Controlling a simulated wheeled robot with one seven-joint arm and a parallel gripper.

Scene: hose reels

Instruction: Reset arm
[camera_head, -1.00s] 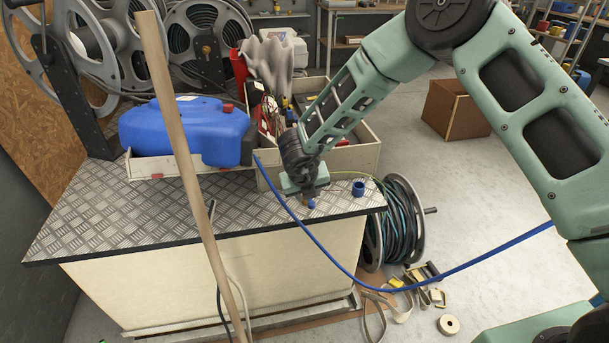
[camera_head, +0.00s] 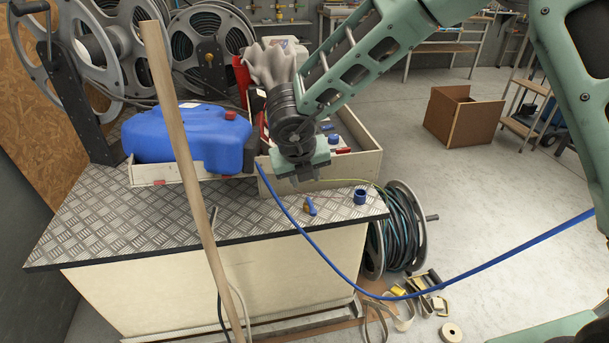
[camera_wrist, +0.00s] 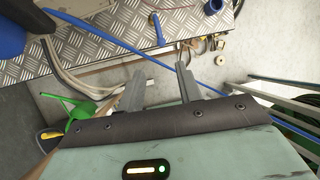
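My arm reaches in from the upper right of the head view. My gripper (camera_head: 298,178) hangs above the front edge of the metal-topped bench (camera_head: 120,215), near the wooden crate. In the wrist view my gripper (camera_wrist: 160,85) shows two grey fingers spread apart with nothing between them. A small blue and brass-coloured fitting (camera_head: 310,206) lies on the bench below my gripper, apart from it. It also shows in the wrist view (camera_wrist: 156,28).
A blue cap (camera_head: 360,194) stands by the bench's right corner. A blue hose (camera_head: 330,258) hangs in front. A wooden pole (camera_head: 185,150) crosses the view. A blue tank (camera_head: 185,137), a crate (camera_head: 366,165) and hose reels (camera_head: 213,45) crowd the bench. Floor at right is mostly clear.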

